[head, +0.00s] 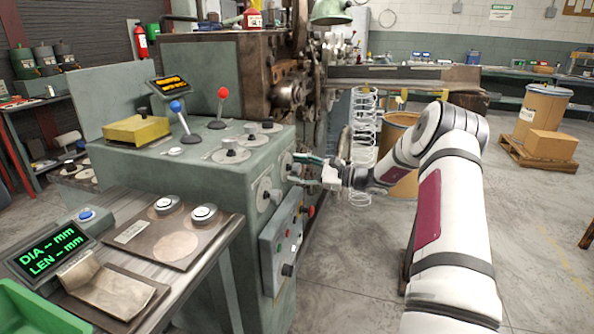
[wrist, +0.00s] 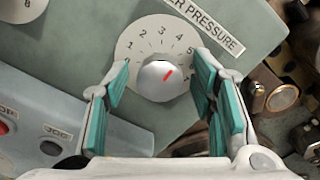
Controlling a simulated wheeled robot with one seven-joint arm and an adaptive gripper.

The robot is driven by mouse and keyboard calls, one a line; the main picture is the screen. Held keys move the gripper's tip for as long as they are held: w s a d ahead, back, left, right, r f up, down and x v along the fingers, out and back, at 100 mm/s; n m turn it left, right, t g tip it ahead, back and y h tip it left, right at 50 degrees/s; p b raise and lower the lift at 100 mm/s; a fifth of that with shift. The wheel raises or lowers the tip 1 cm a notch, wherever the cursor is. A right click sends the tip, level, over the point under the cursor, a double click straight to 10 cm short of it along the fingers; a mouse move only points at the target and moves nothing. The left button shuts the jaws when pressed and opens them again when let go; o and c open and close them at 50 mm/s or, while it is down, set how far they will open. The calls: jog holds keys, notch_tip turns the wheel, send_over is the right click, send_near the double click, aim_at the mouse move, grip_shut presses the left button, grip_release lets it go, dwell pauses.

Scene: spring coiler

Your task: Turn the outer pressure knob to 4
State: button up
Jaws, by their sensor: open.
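The pressure knob (wrist: 158,81) shows in the wrist view as a silver knob on a round white dial (wrist: 130,48) with printed numbers. Its red mark points up and right, roughly between 4 and 5. The label (wrist: 212,25) above reads "...ER PRESSURE", its start cut off. My gripper (wrist: 161,78) is open, with one teal finger pad on each side of the knob. Gaps show between pads and knob, and I see no contact. In the head view my gripper (head: 304,170) is at the right side of the green machine cabinet (head: 215,180) and mostly hides the knob.
Another dial (head: 266,194) sits left of my gripper on the same face. Below is a control box (head: 283,242) with buttons, one labelled JOG (wrist: 52,147). Metal machine parts (wrist: 281,97) stand close on the right in the wrist view. Open floor lies to the right.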

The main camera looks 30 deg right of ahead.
jog(key=v, duration=1.1)
jog(key=shift+s, duration=0.2)
jog(key=shift+d, duration=0.25)
